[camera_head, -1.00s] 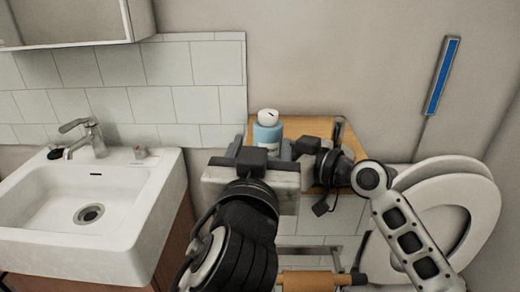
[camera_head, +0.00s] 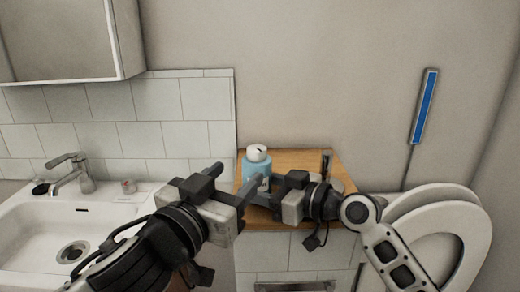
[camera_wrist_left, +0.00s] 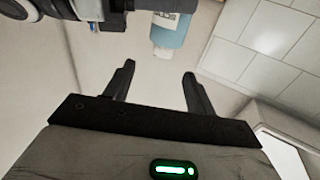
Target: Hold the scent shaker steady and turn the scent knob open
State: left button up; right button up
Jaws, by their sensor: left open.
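The scent shaker (camera_head: 257,172) is a light blue bottle with a white round knob (camera_head: 257,152) on top. It stands upright on a wooden shelf. My left gripper (camera_head: 230,180) is to its left in the head view, open and empty. My right gripper (camera_head: 262,196) reaches the shaker's lower right side. Its fingers partly overlap the bottle, and whether they grip it is hidden.
The wooden shelf (camera_head: 320,163) has a small dark upright item (camera_head: 326,162) at its right. A white sink with a faucet (camera_head: 75,175) is at left, below a wall cabinet (camera_head: 70,40). A toilet with raised lid (camera_head: 455,205) is at right.

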aim_at(261, 145)
pick_arm(q)
jog(key=shift+g, duration=0.3)
jog(key=x, duration=1.1)
jog(key=shift+w+a+r, duration=0.15)
jog(key=shift+w+r, duration=0.05)
jog(key=shift+w, duration=0.3)
